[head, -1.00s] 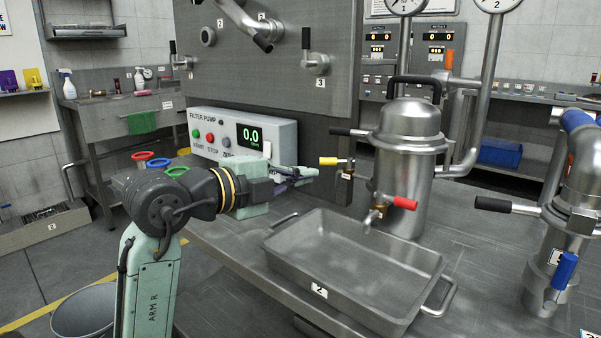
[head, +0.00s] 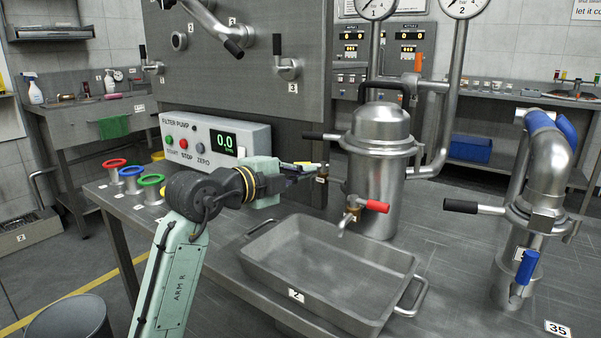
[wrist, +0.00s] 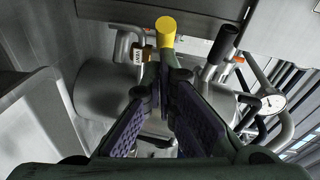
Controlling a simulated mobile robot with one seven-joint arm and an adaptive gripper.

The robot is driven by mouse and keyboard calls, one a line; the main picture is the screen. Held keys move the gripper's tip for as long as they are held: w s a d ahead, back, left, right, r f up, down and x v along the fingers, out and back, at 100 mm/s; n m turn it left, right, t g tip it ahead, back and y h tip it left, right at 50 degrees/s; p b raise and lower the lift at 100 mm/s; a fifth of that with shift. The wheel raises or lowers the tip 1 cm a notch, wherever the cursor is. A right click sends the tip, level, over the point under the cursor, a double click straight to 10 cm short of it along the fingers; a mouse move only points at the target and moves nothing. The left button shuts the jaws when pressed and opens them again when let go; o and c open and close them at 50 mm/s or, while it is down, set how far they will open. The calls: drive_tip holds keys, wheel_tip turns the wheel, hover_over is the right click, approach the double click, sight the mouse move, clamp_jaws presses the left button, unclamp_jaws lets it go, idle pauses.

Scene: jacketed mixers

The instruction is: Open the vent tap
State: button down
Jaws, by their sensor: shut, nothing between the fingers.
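The vent tap has a yellow-ended handle (wrist: 166,30) and a small tag reading VENT (wrist: 136,53) beside it in the wrist view. In the head view the yellow handle (head: 303,163) shows only in part, behind my fingers, with the tap's body (head: 322,172) just to the right. My gripper (wrist: 163,76) is shut and empty, its fingertips close together just below the yellow end in the wrist view. In the head view my gripper (head: 312,168) is at the tap; I cannot tell whether it touches it. A second tap with a red handle (head: 377,206) is on the steel vessel (head: 380,160).
A steel tray (head: 345,310) marked 2 lies below the taps. The filter pump box (head: 255,140) is behind my arm. A black-ended side handle (head: 318,136) sticks out above the vent tap. A pipe assembly with a blue handle (head: 526,266) stands on the right.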

drive_tip(key=shift+w+a+m+g+h+p, duration=0.3)
drive_tip(key=shift+w+a+m+g+h, duration=0.1)
drive_tip(key=shift+m+g+h, duration=0.45)
drive_tip(key=shift+w+a+m+g+h, duration=0.4)
drive_tip(key=shift+w+m+g+h, duration=0.35)
drive_tip(key=shift+g, duration=0.2)
drive_tip(key=shift+w+a+m+g+h, duration=0.35)
drive_tip(key=shift+w+m+g+h, duration=0.25)
drive_tip(key=shift+w+m+g, duration=0.25)
